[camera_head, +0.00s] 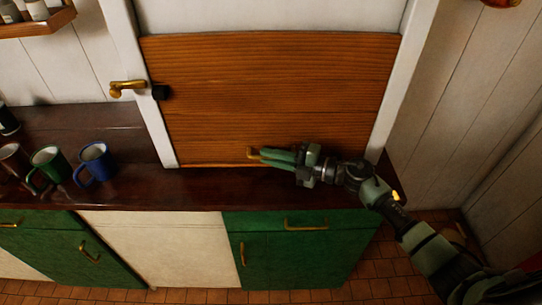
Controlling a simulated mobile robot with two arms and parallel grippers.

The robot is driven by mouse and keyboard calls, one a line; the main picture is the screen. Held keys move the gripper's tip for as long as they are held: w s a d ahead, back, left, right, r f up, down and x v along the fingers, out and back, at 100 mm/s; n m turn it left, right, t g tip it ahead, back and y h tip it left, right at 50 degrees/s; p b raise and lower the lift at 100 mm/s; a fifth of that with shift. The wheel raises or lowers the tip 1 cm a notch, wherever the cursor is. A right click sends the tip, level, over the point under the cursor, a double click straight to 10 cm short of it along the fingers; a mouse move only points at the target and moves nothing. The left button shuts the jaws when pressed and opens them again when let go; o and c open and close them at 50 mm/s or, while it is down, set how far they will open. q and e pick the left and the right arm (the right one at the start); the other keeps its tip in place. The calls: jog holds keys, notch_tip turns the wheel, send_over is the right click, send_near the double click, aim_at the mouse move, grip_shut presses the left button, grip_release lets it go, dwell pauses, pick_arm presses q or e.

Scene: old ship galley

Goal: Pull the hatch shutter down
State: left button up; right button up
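The hatch shutter (270,85) is a brown slatted wooden panel in a white frame. Its lower edge is down at the dark counter, with at most a thin gap that I cannot measure. A brass handle (252,154) sits low on the shutter; only its left end shows. My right gripper (264,156) is at this handle, its green fingers pointing left and covering the rest of it. The fingers lie close together, but whether they grip the handle is hidden. My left gripper is out of view.
A brass lever (127,87) and a small black block (160,92) are at the frame's left side. Blue (97,164), green (49,168) and brown (12,162) mugs stand on the counter (215,190) at left. Green cabinets (300,255) are below.

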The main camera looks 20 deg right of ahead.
jog(key=o, duration=0.4)
jog(key=shift+s+f, duration=0.1)
jog(key=shift+f, duration=0.35)
jog(key=shift+r, duration=0.1)
jog(key=b+v, duration=0.2)
jog(key=v, duration=0.5)
jog(key=shift+d, duration=0.1)
jog(key=shift+s+d, duration=0.2)
